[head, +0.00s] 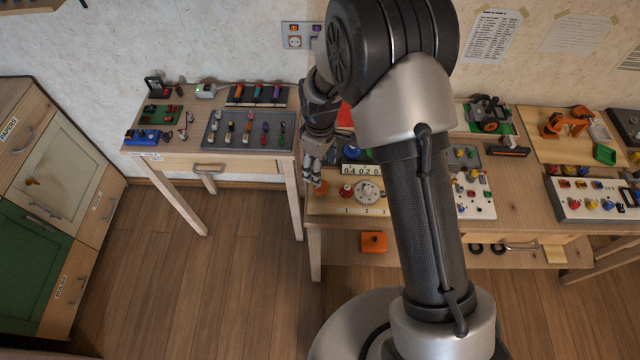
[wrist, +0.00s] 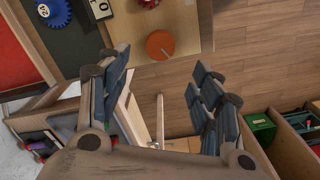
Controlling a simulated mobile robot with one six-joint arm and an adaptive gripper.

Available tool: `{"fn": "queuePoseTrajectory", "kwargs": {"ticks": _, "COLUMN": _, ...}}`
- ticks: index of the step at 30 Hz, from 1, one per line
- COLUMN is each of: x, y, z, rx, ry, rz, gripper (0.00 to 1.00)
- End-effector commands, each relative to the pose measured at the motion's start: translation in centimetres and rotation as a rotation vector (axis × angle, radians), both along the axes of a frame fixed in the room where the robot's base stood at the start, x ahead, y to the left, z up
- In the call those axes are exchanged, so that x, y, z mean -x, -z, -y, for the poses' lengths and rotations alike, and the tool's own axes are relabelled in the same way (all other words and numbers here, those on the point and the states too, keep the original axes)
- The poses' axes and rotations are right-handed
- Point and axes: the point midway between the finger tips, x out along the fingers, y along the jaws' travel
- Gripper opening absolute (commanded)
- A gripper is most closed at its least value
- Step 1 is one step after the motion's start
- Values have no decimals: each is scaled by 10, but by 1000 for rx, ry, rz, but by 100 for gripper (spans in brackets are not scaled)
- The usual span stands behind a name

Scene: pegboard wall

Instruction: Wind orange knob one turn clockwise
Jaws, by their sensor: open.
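The orange knob (head: 321,188) is round and sits at the left end of a wooden board on the workbench, beside a red knob (head: 346,192). My gripper (head: 312,176) is at the left end of the bench, close to the orange knob. In the wrist view my gripper (wrist: 163,70) is open and empty, its two fingers apart. The knob appears beyond the fingertips, between them and a little nearer the left finger. I see no contact.
A number strip (head: 361,170) and a silver dial (head: 368,192) are right of the knob. An orange box (head: 373,242) is below the board. A separate table (head: 180,163) with trays of small parts stands to the left.

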Motion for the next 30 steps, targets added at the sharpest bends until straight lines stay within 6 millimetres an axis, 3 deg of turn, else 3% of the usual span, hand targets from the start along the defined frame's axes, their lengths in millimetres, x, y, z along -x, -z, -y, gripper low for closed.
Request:
{"fn": "queuePoseTrajectory", "kwargs": {"ticks": 1, "x": 1, "y": 15, "z": 0, "rx": 1, "ry": 0, "rz": -3, "gripper": 59}}
{"fn": "queuePoseTrajectory", "kwargs": {"ticks": 6, "x": 0, "y": 50, "z": 0, "rx": 0, "ry": 1, "rz": -1, "gripper": 59}}
{"fn": "queuePoseTrajectory", "kwargs": {"ticks": 12, "x": 0, "y": 79, "z": 0, "rx": 0, "ry": 1, "rz": 0, "gripper": 59}}
{"fn": "queuePoseTrajectory", "kwargs": {"ticks": 26, "x": 0, "y": 89, "z": 0, "rx": 0, "ry": 1, "rz": 1, "gripper": 59}}
{"fn": "queuePoseTrajectory", "kwargs": {"ticks": 30, "x": 0, "y": 89, "z": 0, "rx": 0, "ry": 1, "rz": 1, "gripper": 50}}
